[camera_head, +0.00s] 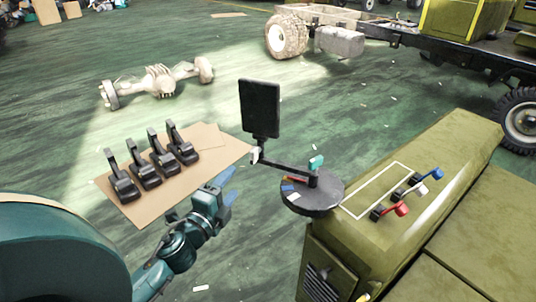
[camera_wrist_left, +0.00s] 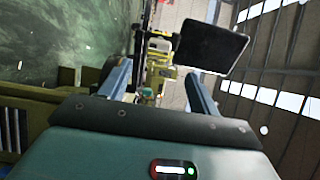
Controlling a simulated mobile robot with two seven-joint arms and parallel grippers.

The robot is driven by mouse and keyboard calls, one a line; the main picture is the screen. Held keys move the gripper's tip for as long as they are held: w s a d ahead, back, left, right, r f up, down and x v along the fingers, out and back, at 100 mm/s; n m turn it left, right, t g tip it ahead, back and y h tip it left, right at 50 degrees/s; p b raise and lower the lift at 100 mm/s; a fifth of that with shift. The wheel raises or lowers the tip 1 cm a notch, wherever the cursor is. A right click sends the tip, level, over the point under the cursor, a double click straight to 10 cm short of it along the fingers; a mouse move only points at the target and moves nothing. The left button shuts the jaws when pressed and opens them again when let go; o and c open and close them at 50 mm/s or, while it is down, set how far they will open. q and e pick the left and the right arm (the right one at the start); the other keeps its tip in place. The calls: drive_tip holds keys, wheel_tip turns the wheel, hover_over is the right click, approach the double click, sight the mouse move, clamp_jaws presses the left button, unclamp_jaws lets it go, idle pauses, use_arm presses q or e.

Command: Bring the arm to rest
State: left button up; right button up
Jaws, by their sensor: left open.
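My left gripper (camera_head: 230,182) is open, its two blue fingers apart with nothing seen between them. It is held up left of the round black stand (camera_head: 318,200), apart from it in the picture. My left arm (camera_head: 178,248) comes in from the lower left. In the left wrist view the two fingers of the left gripper (camera_wrist_left: 152,72) reach forward, spread apart, with the stand's post and gear in the background between them. My right gripper is in neither view.
A black screen (camera_head: 260,108) rises on an arm from the stand; it also shows in the wrist view (camera_wrist_left: 211,45). An olive cabinet (camera_head: 375,235) carries red (camera_head: 402,209), white (camera_head: 421,189) and blue (camera_head: 437,174) levers. Several black pedal-like parts (camera_head: 145,172) lie on cardboard (camera_head: 210,152).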

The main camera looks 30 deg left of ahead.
use_arm(q)
drive_tip(key=s+d+f+n+g+h+p, duration=0.2)
drive_tip(key=s+d+f+n, duration=0.3)
drive_tip(key=d, duration=0.5)
drive_tip(key=s+d+f+n+g+h+p, duration=0.3)
drive_tip(key=s+d+f+n+g+p, duration=0.1)
drive_tip(key=s+d+n, duration=0.5)
drive_tip(key=shift+d+f+g, duration=0.4)
drive_tip(key=shift+f+g, duration=0.2)
drive_tip(key=shift+f, duration=0.25)
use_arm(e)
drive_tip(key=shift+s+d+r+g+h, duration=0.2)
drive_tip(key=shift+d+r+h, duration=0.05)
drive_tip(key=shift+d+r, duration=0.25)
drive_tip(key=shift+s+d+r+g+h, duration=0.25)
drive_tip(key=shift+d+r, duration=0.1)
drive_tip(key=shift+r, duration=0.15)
